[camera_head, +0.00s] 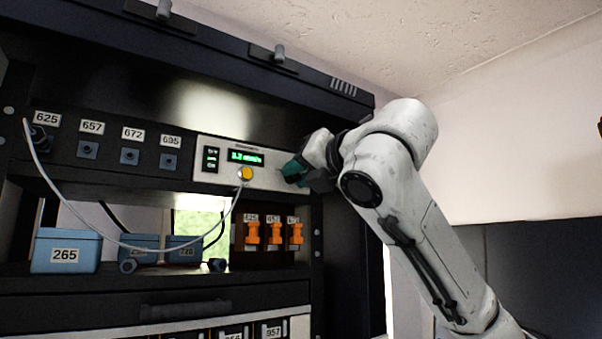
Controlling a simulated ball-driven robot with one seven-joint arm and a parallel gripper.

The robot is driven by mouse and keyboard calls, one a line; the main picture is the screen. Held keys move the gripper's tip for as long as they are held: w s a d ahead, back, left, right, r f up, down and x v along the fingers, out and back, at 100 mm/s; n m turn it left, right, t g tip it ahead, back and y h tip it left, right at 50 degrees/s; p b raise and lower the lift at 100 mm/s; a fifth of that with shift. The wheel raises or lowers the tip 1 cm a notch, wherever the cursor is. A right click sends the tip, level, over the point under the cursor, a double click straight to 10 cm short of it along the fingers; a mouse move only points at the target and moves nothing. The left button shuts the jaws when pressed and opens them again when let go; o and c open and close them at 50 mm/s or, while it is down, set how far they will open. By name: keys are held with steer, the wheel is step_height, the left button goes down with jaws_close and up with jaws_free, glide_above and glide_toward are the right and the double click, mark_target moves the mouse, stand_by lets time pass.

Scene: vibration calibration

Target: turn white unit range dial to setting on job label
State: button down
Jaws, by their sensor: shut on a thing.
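The white unit (218,165) is set in the black rack, with a lit green display (246,157) that seems to read 3.2 and a unit too small to be sure of. A small black label panel is left of the display, and a yellow round connector (246,174) sits below it. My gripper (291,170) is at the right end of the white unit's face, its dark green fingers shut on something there. The range dial is hidden behind the fingers, so its setting cannot be seen. The job label cannot be made out.
A white cable (80,217) hangs from the 625 socket (40,138) to the yellow connector. Blue boxes, one marked 265 (66,250), and orange-handled items (274,234) stand on the shelf below. A drawer (190,307) is underneath. A wall is at right.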

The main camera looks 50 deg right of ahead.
steer(key=shift+m, duration=0.3)
steer(key=shift+f+m+b, duration=0.1)
steer(key=shift+m+b, duration=0.25)
steer(key=shift+m, duration=0.65)
steer(key=m+b, duration=0.1)
steer(key=m, duration=0.3)
steer(key=shift+m, duration=0.3)
steer(key=m+b, duration=0.1)
steer(key=m, duration=0.6)
steer(key=shift+f, duration=0.15)
steer(key=m, duration=0.4)
steer(key=shift+m+b, duration=0.3)
steer(key=shift+b, duration=0.1)
steer(key=m, duration=0.5)
steer(key=shift+f, duration=0.1)
